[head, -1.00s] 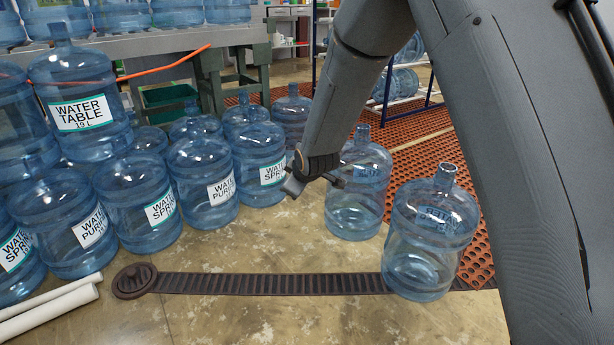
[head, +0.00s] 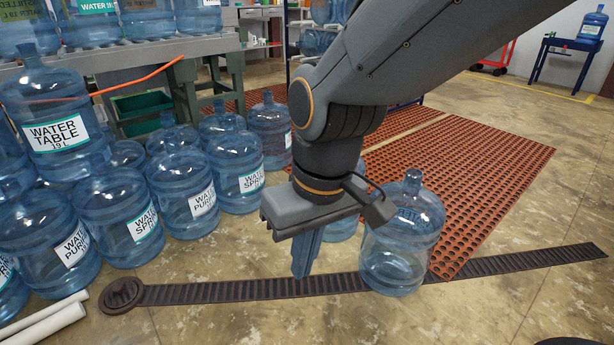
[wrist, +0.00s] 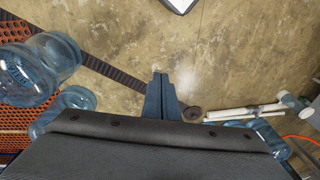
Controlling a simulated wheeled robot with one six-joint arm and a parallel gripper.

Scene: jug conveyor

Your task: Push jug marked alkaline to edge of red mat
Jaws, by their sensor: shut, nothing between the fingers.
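No label reading alkaline can be made out. A clear blue jug (head: 405,240) stands upright by the near left edge of the red mat (head: 470,200), over the dark ribbed strip; its label faces away. A second jug (head: 343,229) stands behind it, mostly hidden by my arm. My gripper (head: 304,268) is shut and empty, pointing down over the strip, left of the first jug and apart from it. In the wrist view the shut fingers (wrist: 159,97) show over bare floor, with the two jugs at the left.
Several labelled jugs (head: 180,190) marked table, purified or spring crowd the left. The ribbed strip (head: 220,293) crosses the floor. White pipes (head: 45,325) lie at lower left. A blue table (head: 572,60) with a jug stands far right. Floor in front is clear.

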